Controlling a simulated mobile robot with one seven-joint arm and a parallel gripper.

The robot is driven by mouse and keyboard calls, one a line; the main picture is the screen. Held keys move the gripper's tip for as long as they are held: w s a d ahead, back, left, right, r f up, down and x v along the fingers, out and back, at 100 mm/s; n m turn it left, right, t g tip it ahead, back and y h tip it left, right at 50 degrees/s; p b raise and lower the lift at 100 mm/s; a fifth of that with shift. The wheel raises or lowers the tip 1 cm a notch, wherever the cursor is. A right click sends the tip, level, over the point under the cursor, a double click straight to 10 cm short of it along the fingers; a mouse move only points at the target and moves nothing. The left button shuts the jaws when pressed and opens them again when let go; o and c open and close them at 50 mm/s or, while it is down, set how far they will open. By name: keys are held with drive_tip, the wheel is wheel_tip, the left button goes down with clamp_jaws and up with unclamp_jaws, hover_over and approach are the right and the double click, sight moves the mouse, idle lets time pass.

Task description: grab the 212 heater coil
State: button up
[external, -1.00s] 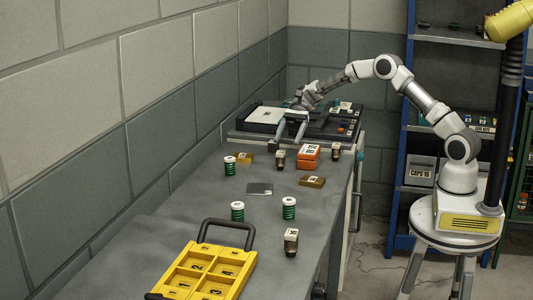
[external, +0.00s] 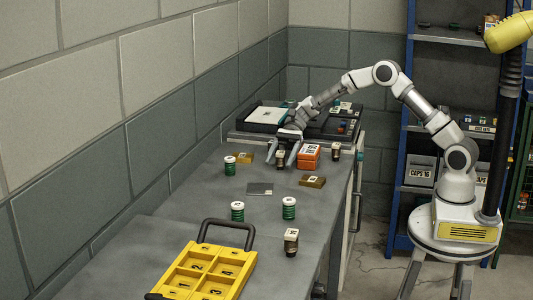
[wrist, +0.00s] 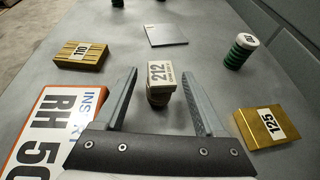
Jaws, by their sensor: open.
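The 212 heater coil (wrist: 159,97) is a short brown piece with a white cap reading 212. It stands upright on the bench; in the external view it (external: 281,160) is partly flanked by my fingers. My gripper (wrist: 159,76) is open, its fingers on either side of the coil with a visible gap at each side. In the external view my gripper (external: 280,161) is low over the bench, pointing down and toward the camera. I cannot tell how far the fingertips are above the bench.
An orange-and-white box (wrist: 55,125) is close to the left finger. A gold block 125 (wrist: 262,128) is at right, a gold block 110 (wrist: 82,54) at left. A yellow tray (external: 168,285) is nearer the camera.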

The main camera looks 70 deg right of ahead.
clamp_jaws()
drive_tip(key=shift+r, duration=0.15)
idle(0.4)
